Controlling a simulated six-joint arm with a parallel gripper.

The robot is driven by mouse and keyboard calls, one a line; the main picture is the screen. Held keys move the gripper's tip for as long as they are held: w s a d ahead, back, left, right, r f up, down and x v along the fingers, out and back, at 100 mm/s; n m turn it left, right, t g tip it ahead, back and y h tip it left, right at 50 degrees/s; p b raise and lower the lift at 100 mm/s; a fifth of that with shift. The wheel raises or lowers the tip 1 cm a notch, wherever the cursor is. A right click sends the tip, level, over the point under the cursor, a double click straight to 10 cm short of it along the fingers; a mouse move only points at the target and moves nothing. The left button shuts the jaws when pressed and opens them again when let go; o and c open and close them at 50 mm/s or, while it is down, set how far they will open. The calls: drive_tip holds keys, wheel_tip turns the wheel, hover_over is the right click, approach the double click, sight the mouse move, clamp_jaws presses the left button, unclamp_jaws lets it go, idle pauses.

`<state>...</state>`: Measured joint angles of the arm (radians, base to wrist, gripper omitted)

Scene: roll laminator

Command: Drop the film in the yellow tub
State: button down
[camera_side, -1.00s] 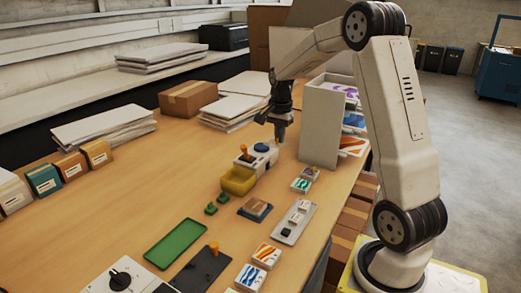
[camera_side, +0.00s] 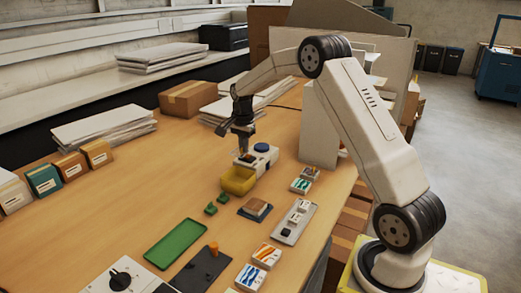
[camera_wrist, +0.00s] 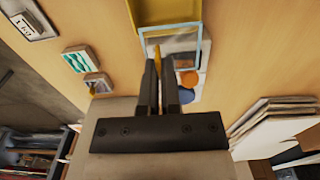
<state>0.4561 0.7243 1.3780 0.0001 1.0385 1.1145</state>
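The film (camera_wrist: 170,42) is a see-through sheet with a light blue frame in the wrist view. My gripper (camera_wrist: 158,62) is shut on its thin yellow-orange tab, which shows between the fingers. In the side view my gripper (camera_side: 243,151) points down above the white laminator, beside the yellow tub. The yellow tub (camera_side: 237,181) stands open at the laminator's near left end. It also shows in the wrist view (camera_wrist: 165,10), where the film's far edge overlaps its near edge. The film is hard to make out in the side view.
The white laminator (camera_side: 266,158) has a blue knob (camera_side: 261,147); its orange knob (camera_wrist: 188,78) shows in the wrist view. Small green pieces (camera_side: 216,203), a wooden block (camera_side: 255,208) and a grey tray (camera_side: 296,222) lie nearby.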

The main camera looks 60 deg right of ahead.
drive_tip(key=shift+f, duration=2.95)
drive_tip(key=c, duration=0.7)
unclamp_jaws()
drive_tip(key=shift+c, duration=0.2)
drive_tip(key=shift+r, duration=0.1)
drive_tip(key=shift+r, duration=3.85)
